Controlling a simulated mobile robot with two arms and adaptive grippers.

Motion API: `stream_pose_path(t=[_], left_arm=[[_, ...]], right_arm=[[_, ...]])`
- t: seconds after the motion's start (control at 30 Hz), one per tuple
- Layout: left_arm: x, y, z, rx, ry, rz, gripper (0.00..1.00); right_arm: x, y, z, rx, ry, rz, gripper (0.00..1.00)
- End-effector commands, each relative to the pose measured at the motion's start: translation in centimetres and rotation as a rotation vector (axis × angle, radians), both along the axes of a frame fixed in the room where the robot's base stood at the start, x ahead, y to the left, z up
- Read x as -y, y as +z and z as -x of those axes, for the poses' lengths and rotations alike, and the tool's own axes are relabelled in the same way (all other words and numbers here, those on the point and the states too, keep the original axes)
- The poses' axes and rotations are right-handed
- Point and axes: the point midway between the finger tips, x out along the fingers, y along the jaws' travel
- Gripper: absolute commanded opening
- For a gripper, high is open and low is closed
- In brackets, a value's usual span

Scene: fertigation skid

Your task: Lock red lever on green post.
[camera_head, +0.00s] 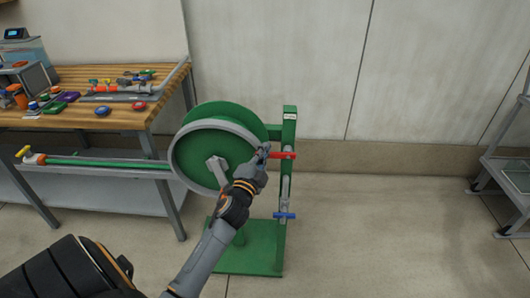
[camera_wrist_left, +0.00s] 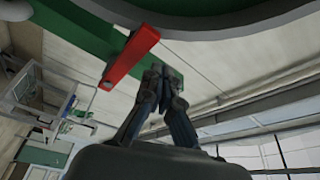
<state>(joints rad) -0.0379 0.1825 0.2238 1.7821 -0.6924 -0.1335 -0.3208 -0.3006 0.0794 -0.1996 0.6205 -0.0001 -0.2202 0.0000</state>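The green post (camera_head: 289,125) stands upright on a green base beside a large reel. The red lever (camera_head: 283,155) sticks out roughly level across the post at mid-height. My left gripper (camera_head: 263,152) is at the lever's left end, in front of the reel's right edge. In the left wrist view the red lever (camera_wrist_left: 130,57) lies slanted just left of my left gripper (camera_wrist_left: 161,76). The fingertips are together with nothing visible between them. Whether a finger touches the lever cannot be told. My right gripper is not in view.
The green reel (camera_head: 215,150) with a grey rim stands close behind my left forearm. A blue lever (camera_head: 285,215) is lower on the post. A wooden workbench (camera_head: 70,120) with tools is at left. A grey rack (camera_head: 510,170) is at right. Floor between is clear.

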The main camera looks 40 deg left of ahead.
Motion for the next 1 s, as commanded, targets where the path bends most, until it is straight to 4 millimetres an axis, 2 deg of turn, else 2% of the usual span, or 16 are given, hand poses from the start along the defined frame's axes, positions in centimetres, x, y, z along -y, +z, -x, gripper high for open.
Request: stream_pose_path(t=[0.03,0.07,0.13,0.3,0.5,0.7,1.0], left_arm=[[-0.2,2.1,-0.3,0.005,-0.002,-0.004,0.00],[-0.3,2.7,-0.5,0.008,-0.003,-0.005,0.00],[0.7,0.9,0.8,0.004,-0.006,0.001,0.00],[2.8,-0.2,3.9,0.010,-0.005,0.000,0.00],[4.5,-1.0,6.4,0.011,-0.005,-0.003,0.00],[5.1,-1.1,7.3,0.014,-0.006,-0.005,0.00],[5.1,-1.1,7.3,0.014,-0.006,-0.006,0.00]], right_arm=[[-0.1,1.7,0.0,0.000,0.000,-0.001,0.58],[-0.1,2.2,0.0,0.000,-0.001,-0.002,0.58],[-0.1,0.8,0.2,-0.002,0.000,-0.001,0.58],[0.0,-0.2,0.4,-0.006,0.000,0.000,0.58],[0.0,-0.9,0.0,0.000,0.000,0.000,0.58],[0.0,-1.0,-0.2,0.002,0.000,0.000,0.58],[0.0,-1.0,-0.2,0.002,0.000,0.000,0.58]])
